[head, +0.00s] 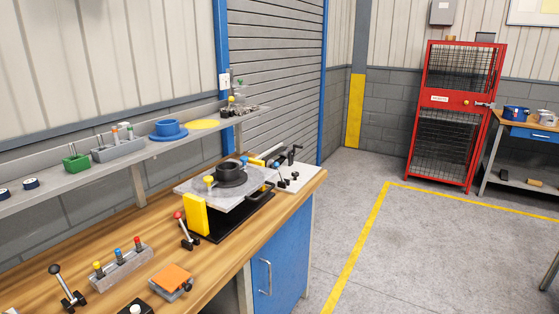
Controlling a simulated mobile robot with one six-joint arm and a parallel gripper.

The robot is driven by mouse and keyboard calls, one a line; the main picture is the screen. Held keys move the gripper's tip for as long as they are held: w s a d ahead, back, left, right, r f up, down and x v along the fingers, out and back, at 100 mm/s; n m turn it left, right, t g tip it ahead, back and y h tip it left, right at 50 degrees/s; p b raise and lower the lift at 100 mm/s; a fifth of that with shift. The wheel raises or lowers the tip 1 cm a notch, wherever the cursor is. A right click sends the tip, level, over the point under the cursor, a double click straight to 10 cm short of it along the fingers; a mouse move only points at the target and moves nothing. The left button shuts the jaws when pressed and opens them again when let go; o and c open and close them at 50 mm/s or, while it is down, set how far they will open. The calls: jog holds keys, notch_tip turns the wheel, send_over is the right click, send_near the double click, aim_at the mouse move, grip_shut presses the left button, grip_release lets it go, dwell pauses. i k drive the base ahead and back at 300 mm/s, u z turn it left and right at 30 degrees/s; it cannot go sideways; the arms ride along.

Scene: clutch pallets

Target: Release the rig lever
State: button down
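A rig stands on the wooden workbench (150,257), with a pale plate (192,187), a black round part (228,173) on top and a yellow upright block (197,214) at its front. A red-knobbed lever (184,231) stands tilted left of the yellow block. A black-knobbed lever (64,284) stands at the front left. I cannot tell which is the rig lever. My gripper is not in view.
A grey block with coloured knobs (122,269) and an orange-topped block (172,279) occupy the bench front. A wall shelf (80,175) runs above, holding a green bin and blue parts. Open floor (400,260) lies right, before a red mesh cabinet (456,110).

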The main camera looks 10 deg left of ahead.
aim_at(276, 164)
jog(key=z, duration=0.15)
jog(key=k, duration=0.95)
jog(key=u, duration=0.55)
jog(key=i, duration=1)
jog(key=u, duration=0.05)
